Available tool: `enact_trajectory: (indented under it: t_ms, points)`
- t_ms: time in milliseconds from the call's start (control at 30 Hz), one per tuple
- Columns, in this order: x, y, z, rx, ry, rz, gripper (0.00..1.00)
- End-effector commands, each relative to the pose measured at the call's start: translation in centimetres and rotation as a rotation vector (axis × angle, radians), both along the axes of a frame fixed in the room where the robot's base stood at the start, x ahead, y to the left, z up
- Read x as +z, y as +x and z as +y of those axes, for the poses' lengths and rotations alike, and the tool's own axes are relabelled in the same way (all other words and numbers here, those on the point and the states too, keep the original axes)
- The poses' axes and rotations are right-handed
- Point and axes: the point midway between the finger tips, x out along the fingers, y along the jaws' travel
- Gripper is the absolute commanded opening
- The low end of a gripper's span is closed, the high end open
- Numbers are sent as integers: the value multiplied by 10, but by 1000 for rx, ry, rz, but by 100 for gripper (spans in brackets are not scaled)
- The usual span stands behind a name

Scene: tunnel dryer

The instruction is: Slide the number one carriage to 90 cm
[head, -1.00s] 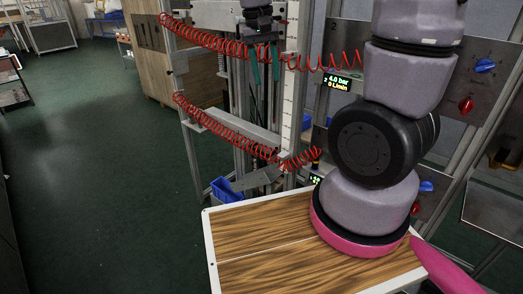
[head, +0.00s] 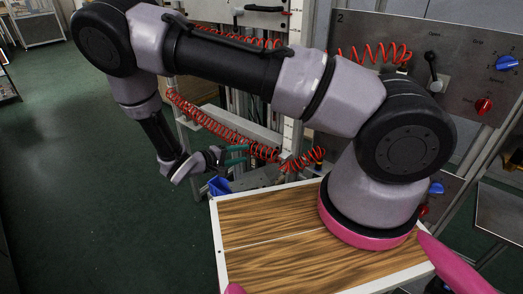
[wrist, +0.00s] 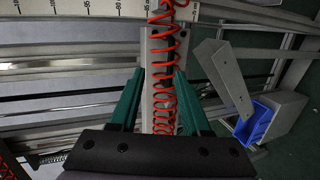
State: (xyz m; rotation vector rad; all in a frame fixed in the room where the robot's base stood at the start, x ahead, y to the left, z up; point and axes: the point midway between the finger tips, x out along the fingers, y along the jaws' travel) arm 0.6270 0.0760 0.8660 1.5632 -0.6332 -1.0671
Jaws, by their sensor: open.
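In the head view a lower grey carriage bar (head: 240,127) lies just above the gripper, beside the white upright scale (head: 291,140). The scale's edge also shows in the wrist view (wrist: 60,8), its numbers hard to read. No carriage number is legible.
A blue bin (head: 219,186) stands below the gripper, and it also shows in the wrist view (wrist: 254,122). A wood-patterned table top (head: 262,215) is in front. Red coiled hoses (head: 215,122) hang across the frame. A control panel (head: 460,85) stands right. The floor at left is clear.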

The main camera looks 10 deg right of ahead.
Motion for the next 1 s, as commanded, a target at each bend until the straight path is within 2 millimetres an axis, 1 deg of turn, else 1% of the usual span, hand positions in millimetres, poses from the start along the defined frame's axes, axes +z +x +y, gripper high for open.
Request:
enact_trajectory:
  t_ms: [33,100,233,367,467,600,800,1000]
  points:
    - [-12,-1,2,44,-33,-11,47]
    - [-23,-1,4,87,-63,-26,47]
    - [-33,0,7,129,-86,-42,47]
    - [-36,5,0,136,-92,-43,47]
    - [-39,13,-12,133,-91,-42,47]
    - [-45,29,-35,133,-91,-41,47]
    - [-52,49,-62,132,-90,-43,47]
    - [-56,60,-76,134,-89,-43,47]
